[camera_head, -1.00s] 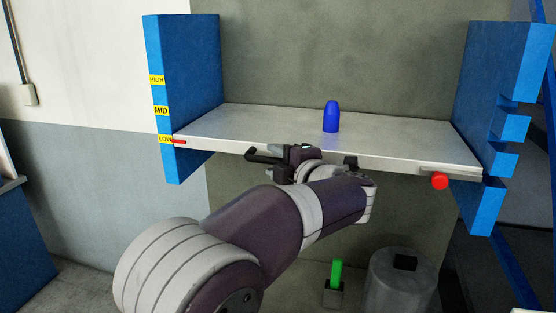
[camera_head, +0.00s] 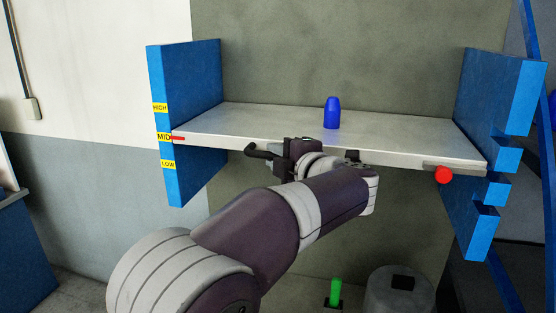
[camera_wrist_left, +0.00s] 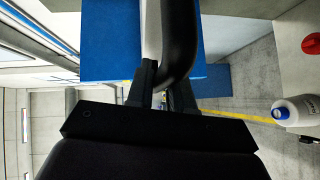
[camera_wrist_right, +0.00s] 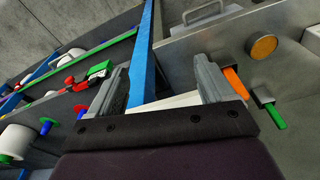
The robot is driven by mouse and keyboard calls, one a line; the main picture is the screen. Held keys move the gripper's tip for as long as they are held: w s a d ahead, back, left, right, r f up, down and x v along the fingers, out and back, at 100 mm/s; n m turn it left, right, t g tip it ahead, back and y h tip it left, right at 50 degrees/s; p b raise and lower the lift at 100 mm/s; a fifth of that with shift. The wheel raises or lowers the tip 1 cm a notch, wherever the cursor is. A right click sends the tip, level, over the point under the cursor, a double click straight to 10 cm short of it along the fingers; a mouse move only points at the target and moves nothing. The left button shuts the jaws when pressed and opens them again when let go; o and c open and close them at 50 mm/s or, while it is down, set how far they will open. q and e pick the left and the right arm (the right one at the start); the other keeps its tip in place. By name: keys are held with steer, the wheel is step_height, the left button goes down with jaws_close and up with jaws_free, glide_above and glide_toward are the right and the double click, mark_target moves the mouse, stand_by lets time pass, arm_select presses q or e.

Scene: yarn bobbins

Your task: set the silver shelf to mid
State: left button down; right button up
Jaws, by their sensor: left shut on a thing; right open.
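The silver shelf (camera_head: 250,123) spans two blue uprights. Its red pointer (camera_head: 178,138) is level with the yellow MID label (camera_head: 163,138) on the left upright (camera_head: 185,110). My left gripper (camera_head: 300,148) is shut on the black handle (camera_head: 258,152) at the shelf's front edge. The handle (camera_wrist_left: 180,40) also shows between its fingers in the left wrist view. A red knob (camera_head: 444,175) sits at the shelf's front right, near the notched right upright (camera_head: 500,161). My right gripper (camera_wrist_right: 163,85) is open in the right wrist view and outside the head view.
A blue bottle-shaped object (camera_head: 331,114) stands upright on the shelf. Below are a green peg (camera_head: 335,291) and a grey cylinder (camera_head: 398,291). The right wrist view shows a rack with coloured pegs and white bobbins (camera_wrist_right: 14,143), and a metal panel (camera_wrist_right: 225,45).

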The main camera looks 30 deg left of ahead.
arm_select(q)
steer(key=c, duration=1.1)
jaws_free()
steer(key=shift+f, duration=0.15)
steer(key=shift+d, duration=0.1)
steer(key=b+v, duration=0.5)
steer(key=v, duration=0.7)
steer(key=shift+s+d, duration=0.2)
steer(key=shift+d, duration=0.05)
